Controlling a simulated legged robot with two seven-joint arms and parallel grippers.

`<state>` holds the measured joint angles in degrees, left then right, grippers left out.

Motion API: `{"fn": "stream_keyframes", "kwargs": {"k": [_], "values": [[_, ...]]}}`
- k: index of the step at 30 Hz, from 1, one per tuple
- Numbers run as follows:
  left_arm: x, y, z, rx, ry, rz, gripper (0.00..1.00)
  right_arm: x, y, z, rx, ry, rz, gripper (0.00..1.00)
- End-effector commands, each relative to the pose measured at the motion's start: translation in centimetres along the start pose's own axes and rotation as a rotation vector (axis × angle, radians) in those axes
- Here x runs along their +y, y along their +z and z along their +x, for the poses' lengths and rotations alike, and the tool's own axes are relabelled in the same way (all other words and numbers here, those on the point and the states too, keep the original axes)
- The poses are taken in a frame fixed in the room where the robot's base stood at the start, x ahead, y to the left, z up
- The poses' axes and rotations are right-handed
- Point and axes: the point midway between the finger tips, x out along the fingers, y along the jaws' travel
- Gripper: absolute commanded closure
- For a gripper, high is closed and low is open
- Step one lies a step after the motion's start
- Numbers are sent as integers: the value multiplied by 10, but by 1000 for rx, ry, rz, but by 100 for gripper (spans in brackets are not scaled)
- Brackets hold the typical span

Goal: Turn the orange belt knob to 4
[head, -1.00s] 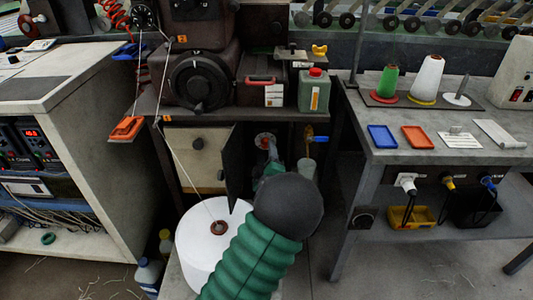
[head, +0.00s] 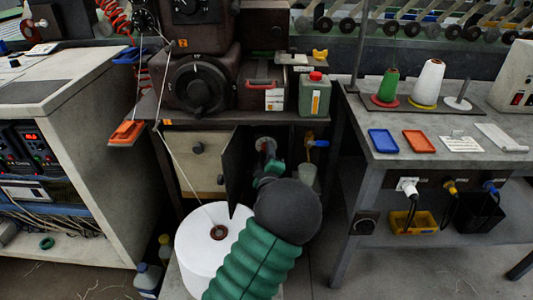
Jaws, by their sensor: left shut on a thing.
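My left arm, with a green ribbed sleeve and a dark round joint, comes up from the bottom centre. Its gripper (head: 267,155) reaches into the open bay under the machine's bench. It is shut on a small round knob (head: 264,142) with a pale rim. The knob's face is largely covered by the gripper, so its colour, pointer and numbers cannot be read. I take it to be the orange belt knob. My right gripper is not in view.
A blue-handled valve (head: 317,143) sits just right of the bay. A dark door (head: 236,170) stands open on its left. A white thread roll (head: 203,249) stands below, with thread running up. The table (head: 455,148) at right holds spools and trays.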

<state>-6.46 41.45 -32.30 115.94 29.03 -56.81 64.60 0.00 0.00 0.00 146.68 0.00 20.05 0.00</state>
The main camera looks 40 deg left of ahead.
Motion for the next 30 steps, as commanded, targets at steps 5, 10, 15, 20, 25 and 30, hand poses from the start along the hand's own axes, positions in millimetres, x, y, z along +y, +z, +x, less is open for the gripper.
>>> {"fn": "stream_keyframes", "kwargs": {"k": [5, 10, 15, 20, 25, 30], "values": [[-3, 0, -1, 0, -6, 16, 100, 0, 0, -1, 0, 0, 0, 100], [-3, 0, -1, 2, -2, 71, 100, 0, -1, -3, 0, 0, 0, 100], [-3, 0, -1, 6, 3, 177, 100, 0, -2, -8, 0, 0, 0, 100], [-3, 0, -1, 11, 12, 315, 100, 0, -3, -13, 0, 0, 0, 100], [-3, 0, -1, 17, 23, 478, 100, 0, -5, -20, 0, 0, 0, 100], [-3, 0, -1, 22, 34, 639, 100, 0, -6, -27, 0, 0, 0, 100]]}}
